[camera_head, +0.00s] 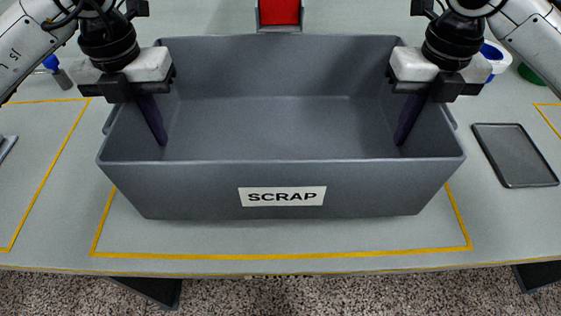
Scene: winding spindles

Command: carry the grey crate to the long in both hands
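The grey crate (305,180) with a white SCRAP label (282,196) is in the middle of the head view, upright, and its inside looks empty. My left gripper (145,110) is at the crate's left side wall, with one dark finger down inside against the wall. My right gripper (415,110) is at the right side wall in the same way. Each gripper's outer finger is hidden behind the wall; both look shut on the walls. I cannot tell whether the crate's bottom touches the table.
The grey table (60,235) has yellow outlines (290,256), one around the area under the crate. A dark tray (515,155) lies to the right. A red object (279,12) stands behind the crate. A blue-tipped bottle (57,70) is at the left, and blue (495,54) and green (530,75) containers are at the right.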

